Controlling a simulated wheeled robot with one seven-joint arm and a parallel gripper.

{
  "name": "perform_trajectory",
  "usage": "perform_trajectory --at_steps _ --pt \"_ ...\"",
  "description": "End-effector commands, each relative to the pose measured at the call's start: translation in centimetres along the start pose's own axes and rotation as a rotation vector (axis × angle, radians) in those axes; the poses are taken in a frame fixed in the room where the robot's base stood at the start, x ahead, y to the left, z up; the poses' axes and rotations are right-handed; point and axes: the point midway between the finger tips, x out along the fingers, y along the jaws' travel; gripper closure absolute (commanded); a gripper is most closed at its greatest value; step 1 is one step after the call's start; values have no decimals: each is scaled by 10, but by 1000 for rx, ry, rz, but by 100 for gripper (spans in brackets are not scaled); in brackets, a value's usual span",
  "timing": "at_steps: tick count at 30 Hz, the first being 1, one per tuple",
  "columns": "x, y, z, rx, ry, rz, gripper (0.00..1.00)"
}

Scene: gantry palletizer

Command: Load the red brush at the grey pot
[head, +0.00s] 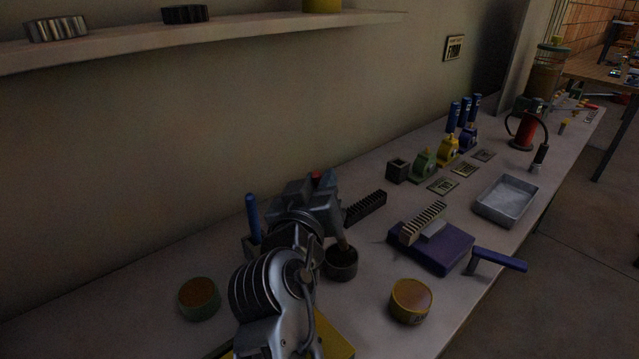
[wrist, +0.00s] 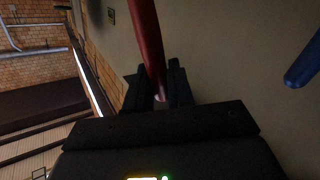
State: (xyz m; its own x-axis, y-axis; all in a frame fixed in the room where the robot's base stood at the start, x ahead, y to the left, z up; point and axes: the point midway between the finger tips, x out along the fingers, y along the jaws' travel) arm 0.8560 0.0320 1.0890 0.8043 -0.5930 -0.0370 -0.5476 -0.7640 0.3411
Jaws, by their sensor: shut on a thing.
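My gripper (wrist: 160,92) is shut on the red brush (wrist: 147,35), whose red handle stands between the two dark fingers in the wrist view. In the head view my gripper (head: 322,203) is over the workbench, and a bit of the red handle (head: 318,175) shows above it. A brownish lower part of the brush (head: 341,240) slants down from the gripper to the mouth of the grey pot (head: 341,266). The brush tip is hidden at the pot, so I cannot tell how deep it is or whether it touches the contents.
A green pot (head: 199,307) stands left of my arm and a yellow-rimmed pot (head: 408,308) right. A blue handle (head: 253,218) stands upright behind my arm.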

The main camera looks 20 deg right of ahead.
Motion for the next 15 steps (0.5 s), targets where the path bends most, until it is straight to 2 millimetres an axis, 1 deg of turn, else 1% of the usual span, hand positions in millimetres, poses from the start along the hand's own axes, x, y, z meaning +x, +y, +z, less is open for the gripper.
perform_trajectory --at_steps 1,15 --pt "0 3 -8 0 0 0 100" --pt "-2 14 -39 1 1 1 100"
